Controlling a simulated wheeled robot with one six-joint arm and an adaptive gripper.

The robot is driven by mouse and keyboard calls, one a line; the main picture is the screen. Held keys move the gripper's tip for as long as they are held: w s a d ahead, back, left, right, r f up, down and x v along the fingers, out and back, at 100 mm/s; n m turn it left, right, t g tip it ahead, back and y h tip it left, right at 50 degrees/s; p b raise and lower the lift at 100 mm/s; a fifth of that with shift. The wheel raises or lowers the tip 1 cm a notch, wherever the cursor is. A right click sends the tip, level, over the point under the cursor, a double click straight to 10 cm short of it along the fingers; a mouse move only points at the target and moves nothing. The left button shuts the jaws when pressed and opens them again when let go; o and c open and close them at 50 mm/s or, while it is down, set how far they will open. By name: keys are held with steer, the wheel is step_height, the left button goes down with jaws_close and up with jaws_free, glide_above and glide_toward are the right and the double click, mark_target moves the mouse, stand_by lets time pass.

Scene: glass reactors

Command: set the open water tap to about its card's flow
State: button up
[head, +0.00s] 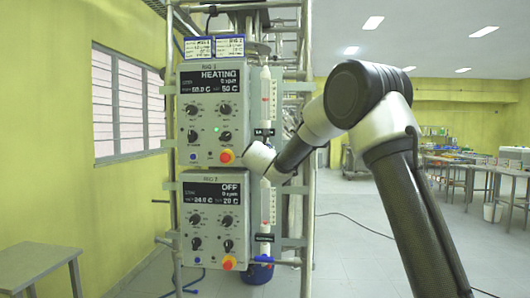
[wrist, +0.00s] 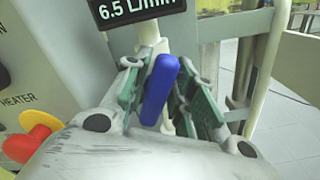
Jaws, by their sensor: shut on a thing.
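The tap's blue lever (wrist: 157,95) stands nearly upright and tilts slightly in the wrist view, on a pale pipe. My gripper (wrist: 161,78) has its green-padded fingers on both sides of the lever. A black flow readout (wrist: 140,10) just above shows 6.5 L/min; it also shows small in the head view (head: 265,132). In the head view my wrist hides the fingers and this tap beside the RIG 1 panel (head: 211,112), which reads HEATING. Two cards (head: 197,48) (head: 230,46) hang above the panel; their flow text is too small to read.
The RIG 2 panel (head: 215,215), reading OFF, hangs below with its own readout (head: 264,238). A red stop button on yellow (wrist: 28,137) is close left of my gripper. Metal frame posts (head: 307,220) stand right of the taps. Open floor lies to the right.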

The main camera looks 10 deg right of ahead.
steer(key=shift+f+m, duration=0.1)
steer(key=shift+m, duration=0.3)
steer(key=o, duration=0.9)
steer(key=v, duration=1.2)
